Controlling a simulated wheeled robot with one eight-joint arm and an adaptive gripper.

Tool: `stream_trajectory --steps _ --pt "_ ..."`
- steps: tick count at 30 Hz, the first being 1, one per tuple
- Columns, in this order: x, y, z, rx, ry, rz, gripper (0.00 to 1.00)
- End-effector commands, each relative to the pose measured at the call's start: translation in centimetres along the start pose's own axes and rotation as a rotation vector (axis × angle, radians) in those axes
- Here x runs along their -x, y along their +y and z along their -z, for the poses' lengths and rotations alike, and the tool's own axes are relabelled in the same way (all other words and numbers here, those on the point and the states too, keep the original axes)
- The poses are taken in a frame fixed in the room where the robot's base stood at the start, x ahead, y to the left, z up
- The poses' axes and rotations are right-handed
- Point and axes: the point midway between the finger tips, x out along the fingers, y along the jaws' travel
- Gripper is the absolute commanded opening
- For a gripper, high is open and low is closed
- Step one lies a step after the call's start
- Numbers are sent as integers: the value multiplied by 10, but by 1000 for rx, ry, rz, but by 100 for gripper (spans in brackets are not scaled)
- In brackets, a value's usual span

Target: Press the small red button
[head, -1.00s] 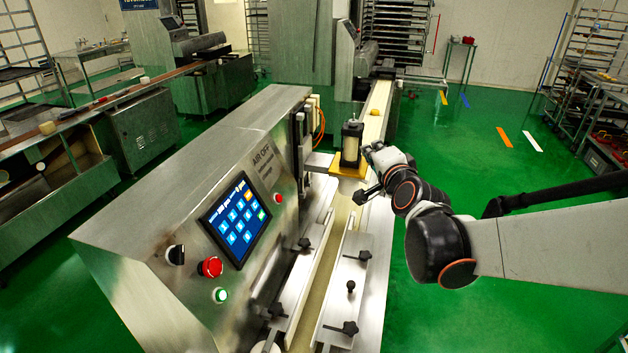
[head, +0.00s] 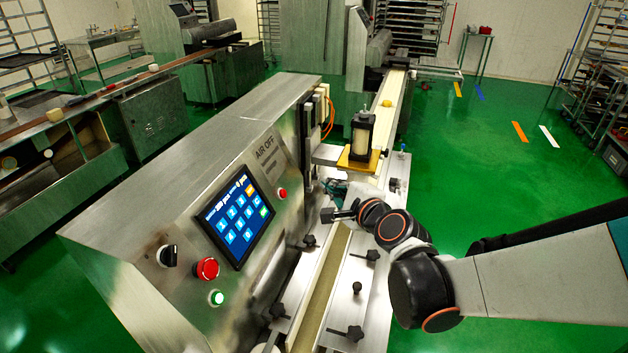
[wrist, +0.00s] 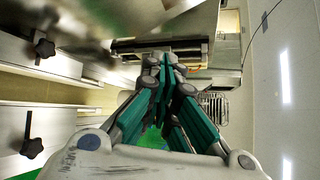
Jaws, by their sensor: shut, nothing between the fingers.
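The small red button (head: 283,193) sits on the machine's sloped steel front, right of the touchscreen and below the AIR OFF lettering. It is in plain sight in the head view; I cannot make it out in the wrist view. My gripper (wrist: 160,65) has teal fingers, which are together and empty in the wrist view. In the head view my gripper (head: 338,190) is small and partly hidden by my wrist. It is to the right of the button, over the conveyor side, and apart from it.
A touchscreen (head: 236,217), a larger red button (head: 207,268), a green button (head: 216,298) and a black rotary switch (head: 167,256) share the panel. Black knobs (head: 357,287) line the conveyor guides.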

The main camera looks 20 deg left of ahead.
Motion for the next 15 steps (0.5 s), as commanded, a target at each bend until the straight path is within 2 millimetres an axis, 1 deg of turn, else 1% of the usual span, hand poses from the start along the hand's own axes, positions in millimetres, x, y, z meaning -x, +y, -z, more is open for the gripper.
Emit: stream_trajectory --steps 1,15 --pt "0 5 -10 4 -11 -4 0" --pt "-40 35 -39 6 -11 -3 0"
